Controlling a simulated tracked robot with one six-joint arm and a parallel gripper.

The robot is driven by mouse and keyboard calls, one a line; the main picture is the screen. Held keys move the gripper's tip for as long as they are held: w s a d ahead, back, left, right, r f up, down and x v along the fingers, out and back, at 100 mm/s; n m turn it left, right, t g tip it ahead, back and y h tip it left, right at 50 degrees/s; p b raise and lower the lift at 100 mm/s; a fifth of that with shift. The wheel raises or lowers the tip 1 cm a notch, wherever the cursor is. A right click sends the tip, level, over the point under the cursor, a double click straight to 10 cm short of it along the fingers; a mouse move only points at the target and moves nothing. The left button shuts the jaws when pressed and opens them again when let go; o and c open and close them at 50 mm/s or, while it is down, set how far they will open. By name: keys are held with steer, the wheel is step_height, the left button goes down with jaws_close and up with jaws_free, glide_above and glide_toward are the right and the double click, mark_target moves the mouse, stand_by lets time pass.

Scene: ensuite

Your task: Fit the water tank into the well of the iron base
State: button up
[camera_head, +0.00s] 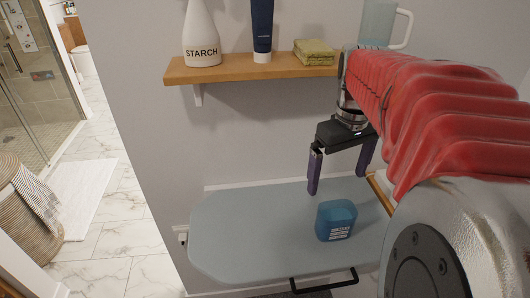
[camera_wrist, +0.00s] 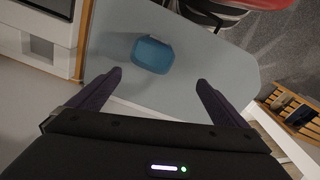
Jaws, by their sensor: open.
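The water tank, a translucent blue rounded block with white markings (camera_head: 336,221), rests on the pale blue-grey ironing board (camera_head: 235,235). The tank also shows in the wrist view (camera_wrist: 152,55), ahead of the gap between my fingers and a little left of its middle. My gripper (camera_head: 338,182) is open and empty, with its two dark purple fingers pointing down above the board. In the head view it is above the tank, apart from it. The fingers also show in the wrist view (camera_wrist: 159,78). I cannot make out the iron base or its well in either view.
A wooden wall shelf (camera_head: 235,73) holds a starch bottle (camera_head: 201,35), a dark blue tube (camera_head: 262,30), a sponge-like block (camera_head: 314,52) and a clear jug (camera_head: 377,22). A black handle (camera_head: 323,285) is at the board's front edge. The board's left part is clear.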

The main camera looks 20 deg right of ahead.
steer(key=d, duration=0.2)
steer(key=shift+s+d+g, duration=0.15)
steer(key=shift+d+g, duration=0.15)
steer(key=shift+d, duration=0.05)
steer(key=shift+f, duration=0.1)
glide_toward(337, 211)
steer(key=shift+s+a+f, duration=0.35)
steer(key=shift+s+a, duration=0.1)
steer(key=shift+s, duration=0.1)
steer(key=shift+s+a+f, duration=0.35)
steer(key=shift+s+a, duration=0.1)
steer(key=shift+s, duration=0.1)
steer(key=shift+f, duration=0.1)
steer(key=shift+a+f, duration=0.2)
steer(key=shift+f, duration=2.3)
steer(key=shift+c, duration=0.5)
steer(key=c, duration=1.8)
